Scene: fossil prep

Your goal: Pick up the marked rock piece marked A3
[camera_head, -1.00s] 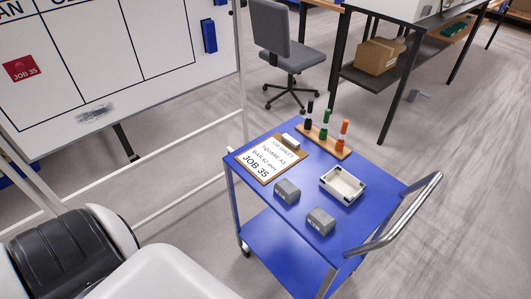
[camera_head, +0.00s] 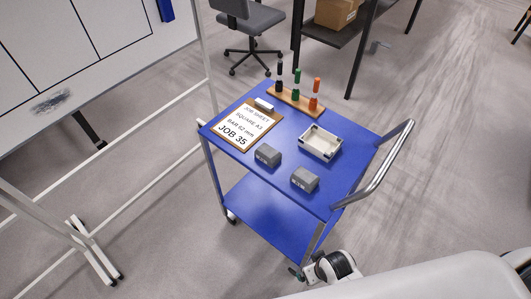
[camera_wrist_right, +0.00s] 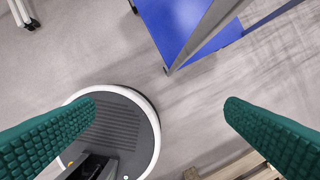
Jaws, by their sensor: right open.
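Two small grey rock pieces lie on the blue cart top. The left rock piece (camera_head: 267,155) is beside the job sheet. The right rock piece (camera_head: 305,179) is nearer the cart's front edge. Both have pale marks on a side face, too small to read, so I cannot tell which is A3. My right gripper (camera_wrist_right: 160,104) is open and empty, its green fingers wide apart in the wrist view. In the head view it is low, beside the cart's lower front corner and below the top. My left gripper is not in view.
The blue cart (camera_head: 225,139) carries a clipboard job sheet (camera_head: 240,128), a white open box (camera_head: 320,142) and a wooden marker stand (camera_head: 296,101). Its metal handle (camera_head: 384,165) rises at the right. A whiteboard (camera_head: 100,50) stands left. The floor to the right is clear.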

